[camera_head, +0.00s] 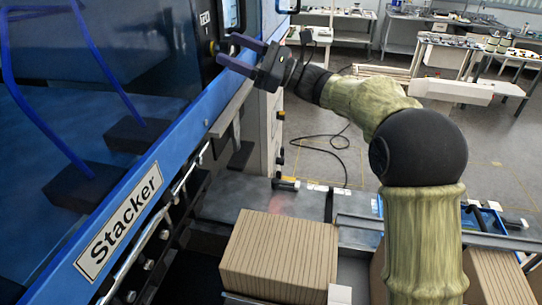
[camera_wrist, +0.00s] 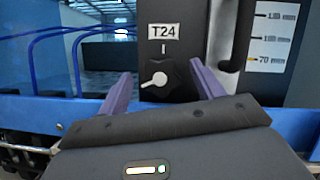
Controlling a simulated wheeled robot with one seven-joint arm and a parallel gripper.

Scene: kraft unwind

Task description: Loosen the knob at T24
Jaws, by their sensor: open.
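The T24 label (camera_wrist: 163,32) is a white plate on a black panel (camera_wrist: 182,50) in the wrist view. Below it is a dark, lobed knob (camera_wrist: 173,86) with a white pointer that points to the lower left, away from the short white mark above. My gripper (camera_wrist: 161,68) is open, with one purple finger on each side of the knob as seen in this view. I cannot tell whether the fingers reach it; no contact shows. In the head view my gripper (camera_head: 229,49) is at the panel's edge, and its fingers and the panel's angle hide most of the knob.
A scale plate (camera_wrist: 270,38) with millimetre marks and a black handle (camera_wrist: 232,50) are right of the knob. The blue Stacker frame (camera_head: 150,165) runs along the left. A stack of brown cardboard (camera_head: 280,255) lies below my arm. Open floor (camera_head: 320,125) lies behind.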

